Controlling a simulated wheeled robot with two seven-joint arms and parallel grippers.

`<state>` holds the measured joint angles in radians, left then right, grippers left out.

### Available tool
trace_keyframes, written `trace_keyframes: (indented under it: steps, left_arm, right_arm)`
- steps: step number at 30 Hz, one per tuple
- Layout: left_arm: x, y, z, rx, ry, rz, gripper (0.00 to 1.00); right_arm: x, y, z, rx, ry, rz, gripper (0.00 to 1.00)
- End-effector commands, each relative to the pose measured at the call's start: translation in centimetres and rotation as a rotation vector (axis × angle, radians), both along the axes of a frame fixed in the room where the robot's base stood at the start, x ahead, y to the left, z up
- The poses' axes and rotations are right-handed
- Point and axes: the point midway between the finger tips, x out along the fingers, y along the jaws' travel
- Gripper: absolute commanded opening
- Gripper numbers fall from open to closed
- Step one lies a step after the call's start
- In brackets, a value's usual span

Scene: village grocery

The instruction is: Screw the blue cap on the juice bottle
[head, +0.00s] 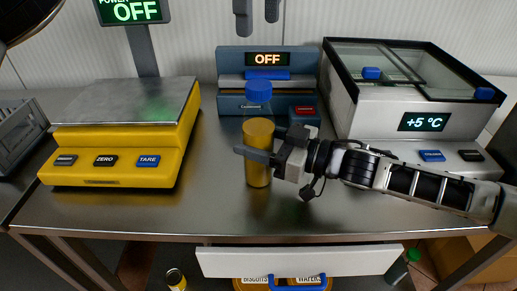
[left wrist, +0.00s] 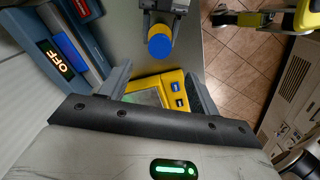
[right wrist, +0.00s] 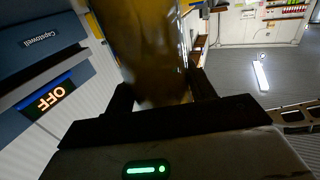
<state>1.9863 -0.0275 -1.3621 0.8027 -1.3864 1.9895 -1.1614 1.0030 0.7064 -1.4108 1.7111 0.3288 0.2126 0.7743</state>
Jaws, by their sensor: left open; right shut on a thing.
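The juice bottle (head: 258,165) stands upright on the steel counter, amber-orange. My right gripper (head: 262,155) is shut around its body from the right. In the right wrist view the bottle (right wrist: 145,50) fills the space between the fingers. The blue cap (head: 258,92) shows above the bottle, in line with it; I cannot tell whether it is seated or threaded. In the left wrist view the cap (left wrist: 160,47) shows over the bottle, beyond my left fingertips. My left gripper (head: 257,15) is open and empty, above the cap and apart from it.
A yellow scale (head: 115,145) stands at left and a blue sealing machine (head: 230,60) close behind the bottle. A grey cooled case (head: 360,120) stands at right. A white drawer (head: 300,262) protrudes below the counter's front edge. The counter before the bottle is clear.

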Motion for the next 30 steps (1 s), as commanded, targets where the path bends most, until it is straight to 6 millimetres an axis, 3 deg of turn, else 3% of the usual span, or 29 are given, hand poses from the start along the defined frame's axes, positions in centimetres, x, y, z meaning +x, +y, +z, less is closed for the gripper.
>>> trace_keyframes:
  steps: [6, 15, 16, 18, 30]
  left_arm:
    - [0.0, 0.0, 1.7, 0.001, 0.000, 0.000, 0.62]
    - [0.0, 0.0, 1.8, 0.001, 0.000, 0.000, 0.62]
    - [0.0, 0.0, 1.8, 0.001, 0.000, 0.000, 0.62]
    - [0.0, 0.0, 1.8, 0.001, 0.000, 0.000, 0.62]
    - [0.0, 0.0, 1.7, 0.001, 0.000, 0.000, 0.62]
  right_arm:
    - [0.0, 0.0, 0.0, 0.001, 0.000, 0.000, 0.00]
    - [0.0, 0.0, 0.0, 0.001, -0.001, 0.000, 0.00]
    - [0.0, 0.0, 0.0, 0.001, -0.001, 0.000, 0.63]
    - [0.0, 0.0, 0.0, 0.001, -0.001, 0.000, 0.80]
    - [-0.3, -0.9, -0.1, -0.001, 0.000, -0.002, 0.80]
